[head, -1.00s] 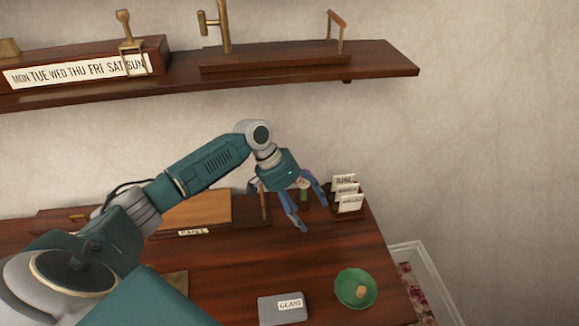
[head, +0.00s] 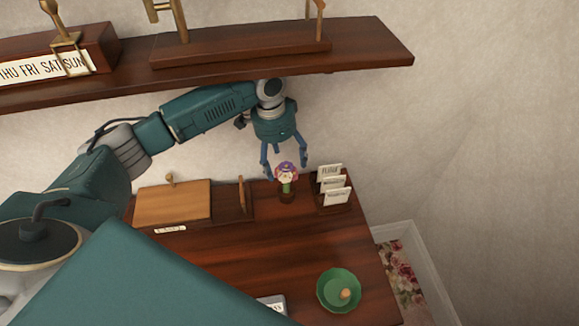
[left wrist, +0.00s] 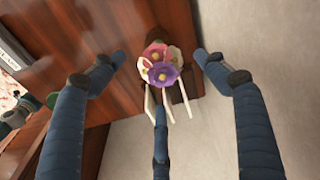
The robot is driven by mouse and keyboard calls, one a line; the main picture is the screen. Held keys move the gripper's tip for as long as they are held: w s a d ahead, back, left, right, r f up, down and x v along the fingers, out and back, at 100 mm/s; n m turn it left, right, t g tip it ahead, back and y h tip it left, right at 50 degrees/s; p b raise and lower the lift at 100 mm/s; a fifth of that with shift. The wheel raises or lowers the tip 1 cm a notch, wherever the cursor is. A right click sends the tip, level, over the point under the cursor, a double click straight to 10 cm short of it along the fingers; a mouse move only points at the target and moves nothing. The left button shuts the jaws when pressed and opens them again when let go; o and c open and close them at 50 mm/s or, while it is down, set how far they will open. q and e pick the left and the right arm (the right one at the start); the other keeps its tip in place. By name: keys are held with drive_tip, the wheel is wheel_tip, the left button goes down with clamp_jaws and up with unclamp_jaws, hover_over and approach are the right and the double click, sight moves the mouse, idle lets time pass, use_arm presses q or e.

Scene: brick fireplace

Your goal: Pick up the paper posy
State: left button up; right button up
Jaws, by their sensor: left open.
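The paper posy (head: 286,172) has purple, pink and cream flowers on a green stem. It stands upright in a small dark holder (head: 287,196) near the back of the wooden desk. My left gripper (head: 285,170) is open and empty, pointing down, with its fingers above and around the flower heads in the head view. In the left wrist view the posy (left wrist: 160,66) lies between the spread fingers, beyond their tips. My right gripper is not in view.
A card rack (head: 333,186) stands just right of the posy. A wooden box (head: 174,201) and an upright wooden piece lie to its left. The wall shelf (head: 365,50) overhangs my left arm. A green dish (head: 338,290) sits near the desk's right edge.

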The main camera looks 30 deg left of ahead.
sight(286, 182)
use_arm(q)
drive_tip(key=shift+w+f, duration=0.2)
drive_tip(key=shift+f, duration=0.05)
drive_tip(key=shift+d+f+p, duration=0.2)
drive_tip(key=shift+f+p, duration=0.2)
drive_tip(key=shift+f, duration=0.45)
drive_tip(key=shift+s+f, duration=0.1)
drive_tip(key=shift+f, duration=0.2)
drive_tip(key=f+p, duration=0.1)
drive_tip(key=f, duration=0.1)
drive_tip(key=f+p, duration=0.1)
drive_tip(key=f, duration=0.1)
drive_tip(key=shift+w+d+f, duration=0.1)
drive_tip(key=shift+w+f, duration=0.1)
drive_tip(key=shift+f, duration=0.2)
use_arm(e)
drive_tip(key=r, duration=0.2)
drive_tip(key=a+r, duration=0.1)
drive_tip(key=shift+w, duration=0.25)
use_arm(q)
drive_tip(key=c, duration=1.4)
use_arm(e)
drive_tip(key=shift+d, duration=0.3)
use_arm(q)
drive_tip(key=shift+o, duration=0.2)
